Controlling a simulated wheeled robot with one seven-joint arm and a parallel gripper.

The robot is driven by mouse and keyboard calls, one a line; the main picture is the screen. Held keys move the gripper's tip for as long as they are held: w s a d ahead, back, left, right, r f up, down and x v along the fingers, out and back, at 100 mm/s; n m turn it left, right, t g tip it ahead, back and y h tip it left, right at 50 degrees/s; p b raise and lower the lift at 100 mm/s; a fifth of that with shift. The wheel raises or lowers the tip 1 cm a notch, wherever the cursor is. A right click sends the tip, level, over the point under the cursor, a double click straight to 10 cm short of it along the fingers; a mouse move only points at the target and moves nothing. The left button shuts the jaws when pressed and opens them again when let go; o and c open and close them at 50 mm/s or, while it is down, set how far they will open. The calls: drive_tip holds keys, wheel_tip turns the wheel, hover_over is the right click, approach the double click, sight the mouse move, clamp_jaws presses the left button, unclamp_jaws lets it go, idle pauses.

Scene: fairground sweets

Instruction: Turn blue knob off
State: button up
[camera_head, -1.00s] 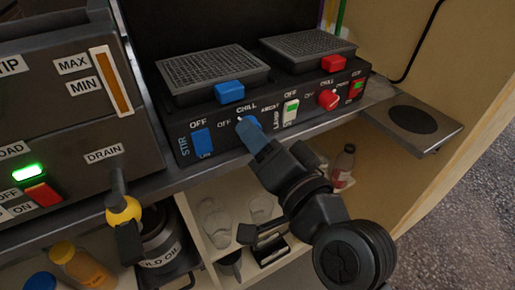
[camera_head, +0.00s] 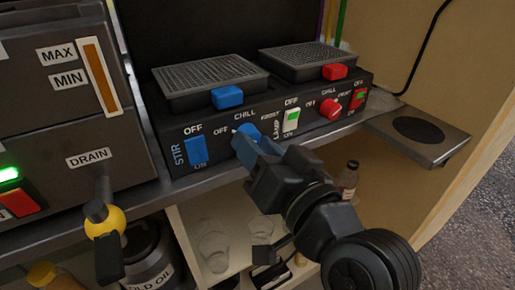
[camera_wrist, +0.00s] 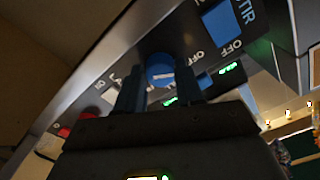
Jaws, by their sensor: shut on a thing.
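The blue knob (camera_head: 247,132) is on the front of the dark control panel (camera_head: 180,128), under the word CHILL and right of the word OFF. A small white mark shows at its left side, near OFF. My gripper (camera_head: 247,145) reaches up from the lower right and is shut on the knob. In the wrist view the round blue knob (camera_wrist: 160,68) shows between the two fingertips of my gripper (camera_wrist: 159,88). The fingers hide part of the knob in the head view.
A blue STIR switch (camera_head: 196,150) is left of the knob. A white switch (camera_head: 291,120) and a red knob (camera_head: 330,108) are to its right. A yellow-handled drain lever (camera_head: 104,221) sticks out at lower left. Shelves with glass jars (camera_head: 213,245) lie below.

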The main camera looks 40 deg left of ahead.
drive_tip(key=shift+f, duration=0.1)
drive_tip(key=o, duration=1)
drive_tip(key=v, duration=0.7)
drive_tip(key=shift+s+d, duration=0.15)
drive_tip(key=shift+d, duration=0.2)
